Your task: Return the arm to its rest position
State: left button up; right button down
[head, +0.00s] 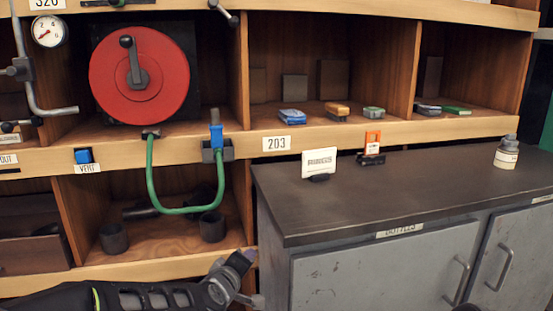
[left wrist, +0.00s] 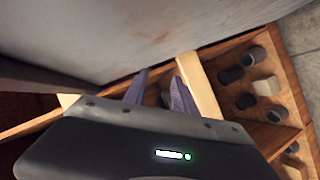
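My left arm comes in along the bottom left of the head view. Its gripper (head: 248,268) is low in front of the shelf, beside the left end of the grey cabinet. In the left wrist view the two purple fingers (left wrist: 160,85) stand apart with nothing seen held between them. My right gripper does not show in either view. No flanged pipe can be made out for certain.
A grey cabinet (head: 365,262) with a dark top stands at the right. Wooden shelving (head: 330,135) holds a red disc with a handle (head: 110,80), a looped green hose (head: 152,185) and dark cups (head: 114,238). A white jar (head: 506,157) stands on the cabinet.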

pick_arm(q)
jog(key=s+f+m+g, duration=0.2)
jog(key=s+f, duration=0.3)
jog(key=f, duration=0.4)
jog(key=s+d+f+m+g, duration=0.1)
jog(key=s+f+m+g, duration=0.15)
jog(key=s+f, duration=0.4)
jog(key=s+f+m+g, duration=0.2)
jog(key=s+f, duration=0.1)
jog(key=f, duration=0.7)
jog(key=s+f+m+g, duration=0.1)
jog(key=s+f+g, duration=0.1)
jog(key=s+f, duration=0.45)
jog(key=s+f+g+h, duration=0.1)
jog(key=s+f+g, duration=0.15)
jog(key=s, duration=0.65)
jog(key=s+f+m+g, duration=0.1)
jog(key=s+f+g, duration=0.1)
jog(key=s+f, duration=0.5)
notch_tip(320, 180, up, 22)
jog(key=s+p, duration=0.1)
jog(key=p, duration=2)
jog(key=shift+s+a+f, duration=0.15)
jog(key=shift+s+a, duration=0.1)
jog(key=shift+s, duration=0.05)
jog(key=shift+n, duration=0.25)
